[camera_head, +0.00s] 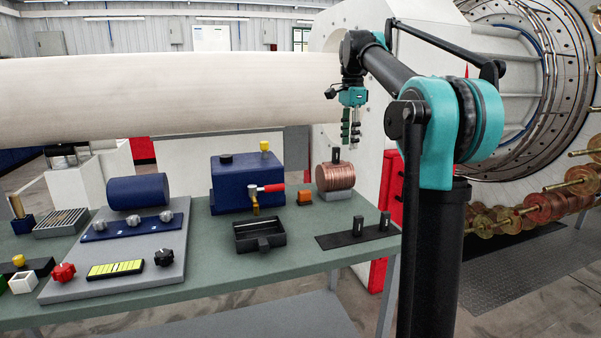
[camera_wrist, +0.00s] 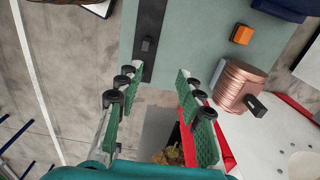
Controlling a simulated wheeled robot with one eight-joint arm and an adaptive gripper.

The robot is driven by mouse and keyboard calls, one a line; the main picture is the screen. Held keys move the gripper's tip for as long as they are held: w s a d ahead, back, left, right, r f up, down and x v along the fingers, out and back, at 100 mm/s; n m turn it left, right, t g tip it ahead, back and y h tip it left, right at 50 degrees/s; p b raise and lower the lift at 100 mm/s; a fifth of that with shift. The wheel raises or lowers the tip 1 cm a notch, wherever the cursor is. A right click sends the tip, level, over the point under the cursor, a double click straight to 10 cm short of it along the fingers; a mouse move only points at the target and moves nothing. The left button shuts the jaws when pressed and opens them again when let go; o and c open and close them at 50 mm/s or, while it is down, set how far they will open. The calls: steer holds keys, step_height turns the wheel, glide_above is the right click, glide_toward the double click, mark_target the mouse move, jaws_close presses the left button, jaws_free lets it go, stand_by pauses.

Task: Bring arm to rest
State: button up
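My gripper (camera_head: 350,128) hangs pointing down above the back right of the green bench (camera_head: 215,268), clear of everything on it. In the wrist view my gripper (camera_wrist: 158,88) shows two green-padded fingers spread apart with nothing between them. A copper spool (camera_head: 336,177) with a black knob sits on a grey cradle below and slightly left of my gripper in the head view; in the wrist view the spool (camera_wrist: 240,84) is just right of the right finger. A black strip (camera_head: 350,236) with two upright black pegs lies at the bench's right end.
A blue box (camera_head: 246,190) with a red-handled valve, an orange block (camera_head: 305,197) and a black tray (camera_head: 259,235) stand on the bench. A large pale cylinder (camera_head: 160,95) spans behind. A carousel of spools (camera_head: 540,205) is at right.

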steer(key=s+d+f+n+t, duration=0.1)
steer(key=s+f+n, duration=0.3)
steer(key=s+f, duration=0.6)
steer(key=s+d+f+n+t, duration=0.1)
steer(key=s+f+n, duration=0.4)
steer(key=s+f, duration=0.5)
steer(key=s+d+f+n+t, duration=0.2)
steer(key=s+f+n, duration=0.3)
steer(key=f, duration=1.5)
steer(key=s, duration=0.4)
steer(key=shift+s, duration=0.4)
steer(key=shift+r, duration=0.1)
